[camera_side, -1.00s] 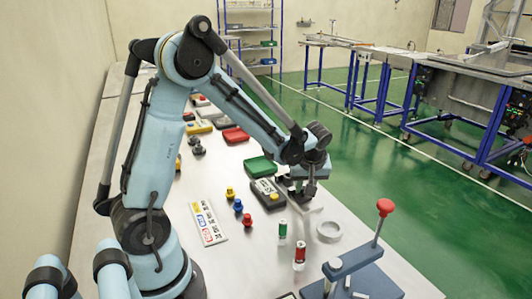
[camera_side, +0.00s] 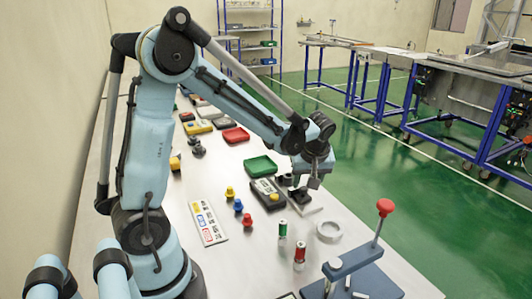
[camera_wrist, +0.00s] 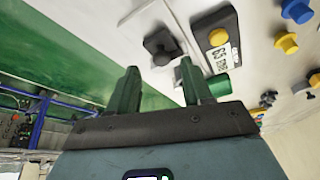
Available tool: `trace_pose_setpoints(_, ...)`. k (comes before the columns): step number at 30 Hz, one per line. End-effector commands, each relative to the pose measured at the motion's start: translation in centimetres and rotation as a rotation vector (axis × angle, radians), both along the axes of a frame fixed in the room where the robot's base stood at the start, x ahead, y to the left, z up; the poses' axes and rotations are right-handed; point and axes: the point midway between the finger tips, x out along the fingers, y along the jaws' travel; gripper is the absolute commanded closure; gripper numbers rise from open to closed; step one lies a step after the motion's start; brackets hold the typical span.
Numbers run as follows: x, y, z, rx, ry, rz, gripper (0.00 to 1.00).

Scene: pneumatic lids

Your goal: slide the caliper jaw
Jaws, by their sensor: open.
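A caliper-like tool (camera_side: 309,209) lies on the white table, a pale flat bar with a dark sliding block (camera_side: 299,195) on it. Part of the pale bar is hidden behind the fingers.
A pale ring (camera_side: 329,231), two small cylinders (camera_side: 299,253) and a red-knobbed lever fixture (camera_side: 364,283) stand nearer. The table's right edge is close.

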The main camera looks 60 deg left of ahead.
Motion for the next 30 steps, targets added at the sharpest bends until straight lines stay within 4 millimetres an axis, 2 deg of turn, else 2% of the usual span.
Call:
trace_pose_setpoints(9,-0.9,-2.2,5.4,0.0,0.001,-0.003,0.5)
trace_pose_setpoints(15,-1.2,-3.0,7.6,-0.001,0.001,-0.001,0.5)
trace_pose_setpoints(21,-1.4,-3.3,8.4,-0.001,0.001,-0.001,0.5)
trace_pose_setpoints(30,-1.4,-3.3,8.5,-0.001,0.0,-0.002,0.5)
